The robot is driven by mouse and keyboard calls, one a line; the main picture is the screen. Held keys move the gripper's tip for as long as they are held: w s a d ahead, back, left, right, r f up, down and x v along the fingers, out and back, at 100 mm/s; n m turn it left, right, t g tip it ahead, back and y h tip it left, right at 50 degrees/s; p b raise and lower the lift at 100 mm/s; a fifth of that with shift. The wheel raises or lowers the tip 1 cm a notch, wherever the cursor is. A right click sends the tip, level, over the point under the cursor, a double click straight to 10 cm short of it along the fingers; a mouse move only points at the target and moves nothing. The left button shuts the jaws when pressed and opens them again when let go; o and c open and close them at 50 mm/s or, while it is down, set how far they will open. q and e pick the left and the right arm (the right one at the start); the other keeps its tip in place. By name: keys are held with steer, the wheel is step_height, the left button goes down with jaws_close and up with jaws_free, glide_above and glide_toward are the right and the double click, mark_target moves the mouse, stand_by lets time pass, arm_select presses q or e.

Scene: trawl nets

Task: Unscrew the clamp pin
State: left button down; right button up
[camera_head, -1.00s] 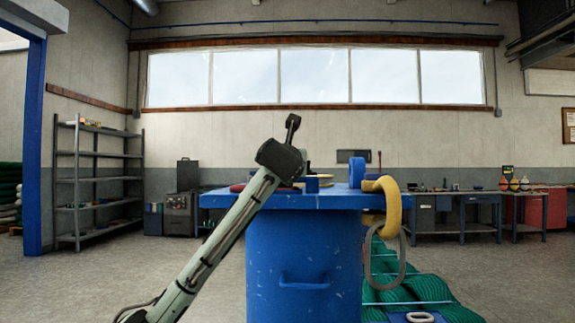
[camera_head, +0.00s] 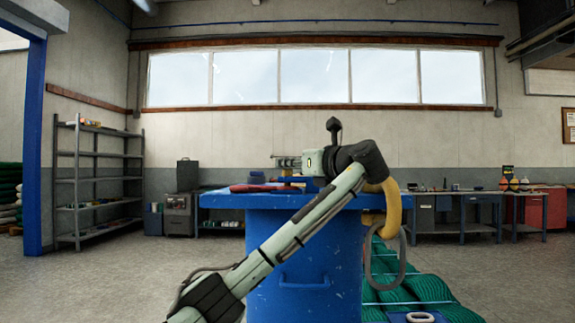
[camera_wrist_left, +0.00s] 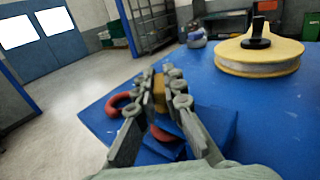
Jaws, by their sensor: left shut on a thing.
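My left gripper (camera_head: 287,162) reaches over the blue table, its fingers pointing left in the head view. In the left wrist view its fingers (camera_wrist_left: 158,92) are closed around a small yellow-brown piece, which looks like the clamp pin (camera_wrist_left: 159,96); the fingers hide much of it. Just below the fingers is a blue block (camera_wrist_left: 195,128) with a red part (camera_wrist_left: 160,133) at it, partly hidden. A red curved piece (camera_wrist_left: 117,105) shows left of the fingers. My right gripper is not in view.
The blue table (camera_head: 225,200) carries a yellow-rimmed spool (camera_wrist_left: 262,62) and a small blue-grey object (camera_wrist_left: 196,38) near its far edge. A thick yellow hook (camera_head: 392,208) with a grey ring (camera_head: 404,255) hangs at its right side. Green netting (camera_head: 425,290) lies on the floor.

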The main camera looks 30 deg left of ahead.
arm_select(q)
steer(key=shift+n+g+y, duration=0.5)
steer(key=shift+n+g, duration=0.8)
steer(key=shift+g, duration=0.7)
steer(key=shift+f+n+g, duration=0.1)
steer(key=shift+n+g, duration=0.2)
steer(key=shift+g, duration=0.1)
steer(key=c, duration=1.6)
jaws_free()
steer(key=shift+s+d, duration=0.2)
steer(key=shift+d, duration=3.55)
